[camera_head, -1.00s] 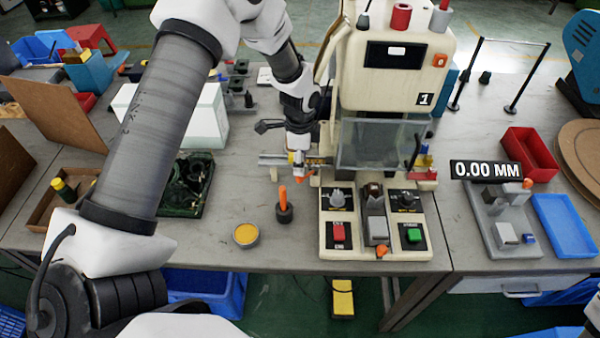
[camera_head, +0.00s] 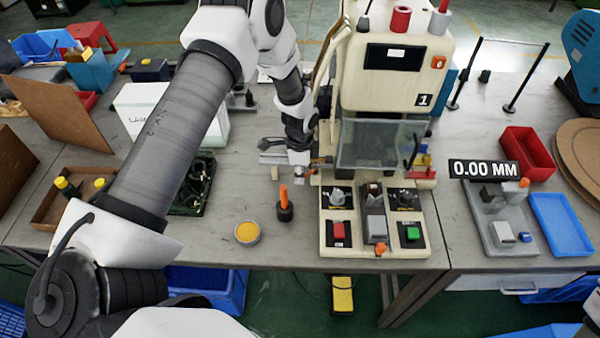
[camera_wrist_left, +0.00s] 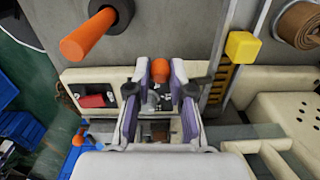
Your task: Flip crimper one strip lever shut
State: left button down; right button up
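Crimper one (camera_head: 385,95) is the cream machine marked 1, right of my left gripper. A bit of orange (camera_head: 313,171) also shows beside the gripper in the head view. The lever's arm is mostly hidden. My right gripper is not in view.
An orange-handled tool (camera_head: 284,197) stands upright just in front of my left gripper. A yellow-filled tin (camera_head: 247,233) is nearby. The machine's front panel has a red button (camera_head: 339,231) and a green button (camera_head: 413,233). A clear guard (camera_head: 380,145) hangs above.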

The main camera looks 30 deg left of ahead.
pick_arm(q)
jog(key=shift+a+f+m+b, duration=0.25)
jog(key=shift+f+m+b, duration=0.15)
jog(key=shift+m+b, duration=0.3)
jog(key=shift+w+a+r+m+b, duration=0.2)
jog(key=shift+a+m+b, duration=0.25)
jog(key=shift+m, duration=0.45)
jog(key=c, duration=1.2)
grip_release()
jog(key=shift+o, duration=0.9)
jog(key=shift+w, duration=0.15)
